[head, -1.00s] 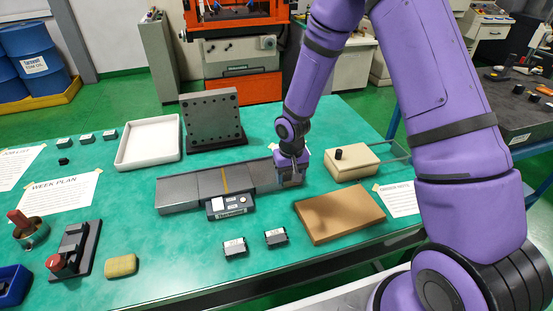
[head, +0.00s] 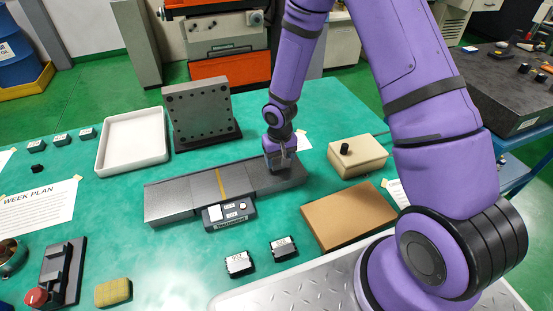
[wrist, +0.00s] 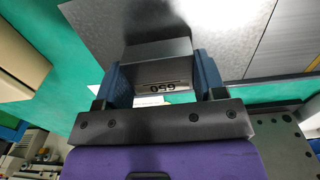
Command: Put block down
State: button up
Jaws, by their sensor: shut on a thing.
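My gripper (head: 280,157) is over the right part of a long grey metal bar (head: 170,200) with a yellow line across it. In the wrist view my gripper (wrist: 160,80) has its two blue-grey fingers closed on the sides of a grey block (wrist: 157,52). The block has a label that reads upside down, seemingly 650. The bar's bare metal surface (wrist: 215,30) fills the view beyond the block. I cannot tell whether the block touches the bar. In the head view the fingers mostly hide the block.
A small device with a display (head: 229,213) sits at the bar's front edge. Two dark labelled blocks (head: 239,264) (head: 284,248) stand in front. A brown board (head: 348,215) and a beige box with a black knob (head: 357,158) are right. A drilled angle plate (head: 202,115) and a white tray (head: 104,155) stand behind.

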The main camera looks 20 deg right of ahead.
jog(key=shift+f, duration=0.5)
jog(key=o, duration=1.3)
jog(key=shift+f, duration=0.15)
jog(key=shift+c, duration=0.2)
